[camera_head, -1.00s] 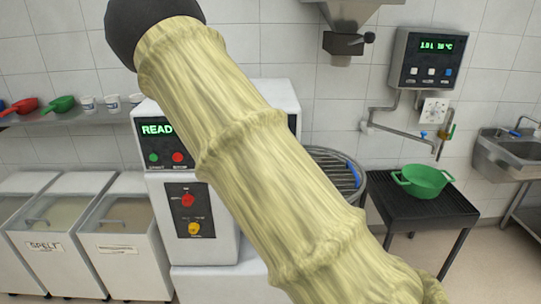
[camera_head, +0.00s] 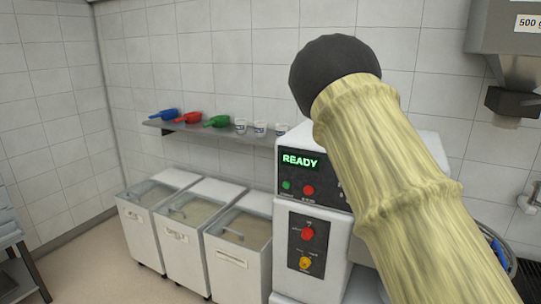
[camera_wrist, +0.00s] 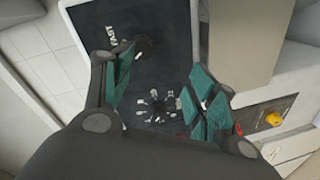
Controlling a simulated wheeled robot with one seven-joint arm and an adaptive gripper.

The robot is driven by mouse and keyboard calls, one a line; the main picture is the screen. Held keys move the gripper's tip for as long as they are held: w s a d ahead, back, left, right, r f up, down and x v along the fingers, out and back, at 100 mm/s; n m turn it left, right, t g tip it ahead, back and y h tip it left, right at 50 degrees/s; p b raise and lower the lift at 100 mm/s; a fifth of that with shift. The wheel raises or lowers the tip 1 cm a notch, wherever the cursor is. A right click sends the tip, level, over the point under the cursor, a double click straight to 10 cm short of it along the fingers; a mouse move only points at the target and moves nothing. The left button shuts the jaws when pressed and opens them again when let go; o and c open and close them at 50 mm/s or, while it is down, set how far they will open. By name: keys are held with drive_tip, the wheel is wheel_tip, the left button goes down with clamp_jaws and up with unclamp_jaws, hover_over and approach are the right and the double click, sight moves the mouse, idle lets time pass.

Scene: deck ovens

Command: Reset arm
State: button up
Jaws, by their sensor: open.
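My arm (camera_head: 390,170) wears a ribbed pale-yellow sleeve with a dark rounded joint at its top. It rises from the lower right in the head view and covers part of the machine with the READY display. My gripper (camera_wrist: 163,85) shows only in the wrist view. Its green-padded fingers are spread apart with nothing between them. Beyond the fingers is a dark control panel (camera_wrist: 105,28) with lettering; how far it is from them I cannot tell.
The white machine (camera_head: 312,240) has a lit READY display (camera_head: 300,161) and knobs. Lidded white bins (camera_head: 240,265) stand left of it. A wall shelf (camera_head: 178,128) holds blue, red and green scoops and several cups. Floor shows at the lower left.

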drive_tip(key=s+a+f+m+g+y, duration=0.1)
drive_tip(key=s+a+f+g, duration=0.15)
drive_tip(key=s+f, duration=0.45)
drive_tip(key=s+a+f+m+g+y, duration=0.1)
drive_tip(key=s+a+f+g+y, duration=0.2)
drive_tip(key=f, duration=0.9)
drive_tip(key=s+a+f+m+g, duration=0.1)
drive_tip(key=s+a+f+g, duration=0.15)
drive_tip(key=s+f, duration=0.5)
drive_tip(key=s+a+f+m+g+y, duration=0.1)
drive_tip(key=s+a+f, duration=0.3)
drive_tip(key=s, duration=0.4)
drive_tip(key=s+a+f+m+g+y, duration=0.1)
drive_tip(key=s+a+f+g+y, duration=0.1)
drive_tip(key=s+a+f, duration=0.3)
drive_tip(key=s+a+f+m+g+y, duration=0.1)
drive_tip(key=s+a+f+g, duration=0.2)
drive_tip(key=s, duration=0.8)
wheel_tip(320, 180, down, 3)
drive_tip(key=shift+a+r+m+b, duration=0.1)
drive_tip(key=shift+a+m+b, duration=0.3)
drive_tip(key=shift+a, duration=0.7)
drive_tip(key=shift+d, duration=0.1)
